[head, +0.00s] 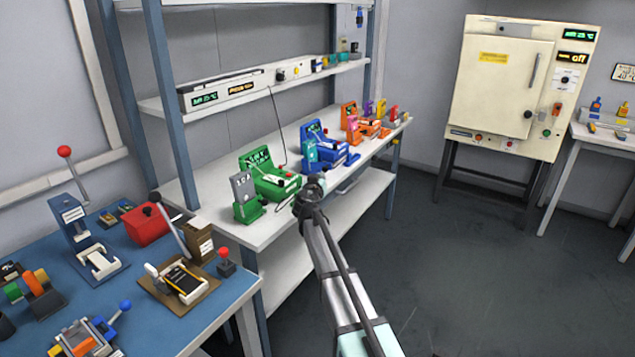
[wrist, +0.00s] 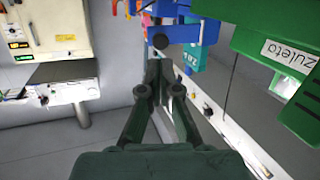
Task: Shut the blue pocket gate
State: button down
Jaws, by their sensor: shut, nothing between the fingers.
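The blue unit (head: 327,148) stands on the white bench between the green and orange units, with a raised blue panel and a teal block (head: 310,151) beside it. In the wrist view, blue parts (wrist: 207,32) of it show beyond my fingers. A dark round knob (wrist: 161,41) sits just past the fingertips; I cannot tell whether they touch it. Which part is the pocket gate, and how far it stands open, is unclear. My gripper (wrist: 159,68) is shut and empty. In the head view my gripper (head: 311,186) is at the bench's front edge, right of the green unit.
A green unit (head: 273,182) stands close by; in the wrist view its labelled green body (wrist: 262,38) is near on the right. Orange units (head: 367,126) stand farther along the bench (head: 262,228). A blue-topped table (head: 67,292) with lever devices is at left. The floor at right is clear.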

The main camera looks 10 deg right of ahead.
aim_at(325, 169)
jog(key=p+x, duration=0.1)
jog(key=x, duration=0.4)
jog(key=shift+w+d, duration=0.15)
jog(key=shift+w, duration=0.2)
jog(key=shift+y, duration=0.3)
